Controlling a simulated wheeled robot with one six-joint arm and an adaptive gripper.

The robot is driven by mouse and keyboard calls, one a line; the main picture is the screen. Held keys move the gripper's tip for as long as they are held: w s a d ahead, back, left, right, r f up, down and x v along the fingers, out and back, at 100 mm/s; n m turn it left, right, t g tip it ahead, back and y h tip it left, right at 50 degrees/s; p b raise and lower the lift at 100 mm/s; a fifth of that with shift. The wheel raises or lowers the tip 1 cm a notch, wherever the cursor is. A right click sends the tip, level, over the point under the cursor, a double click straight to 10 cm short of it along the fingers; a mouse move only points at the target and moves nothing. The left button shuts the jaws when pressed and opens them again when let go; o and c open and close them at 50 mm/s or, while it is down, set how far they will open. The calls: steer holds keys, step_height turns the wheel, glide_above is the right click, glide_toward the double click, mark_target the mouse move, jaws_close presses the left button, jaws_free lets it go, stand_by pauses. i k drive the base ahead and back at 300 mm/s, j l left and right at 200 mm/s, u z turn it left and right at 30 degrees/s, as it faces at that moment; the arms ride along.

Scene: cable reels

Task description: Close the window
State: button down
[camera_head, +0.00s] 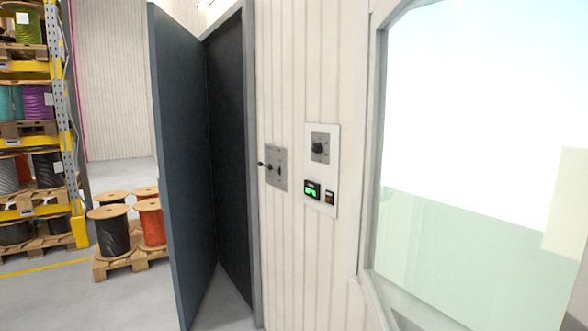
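A large window (465,160) with a pale grey frame (374,150) fills the right side of the head view and is cut off by the picture's edge. Its pane area is bright white above and pale green below. I cannot tell whether it is open or shut, and no handle shows clearly. My gripper is not in view.
A blue-grey door (185,160) stands open left of the wall. A grey switch plate (276,168) and a white control panel (321,170) are on the ribbed wall (340,60). Cable reels (150,220) stand on a pallet (125,264) beside a yellow rack (80,230).

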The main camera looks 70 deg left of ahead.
mark_target(386, 16)
steer(key=u, duration=1.15)
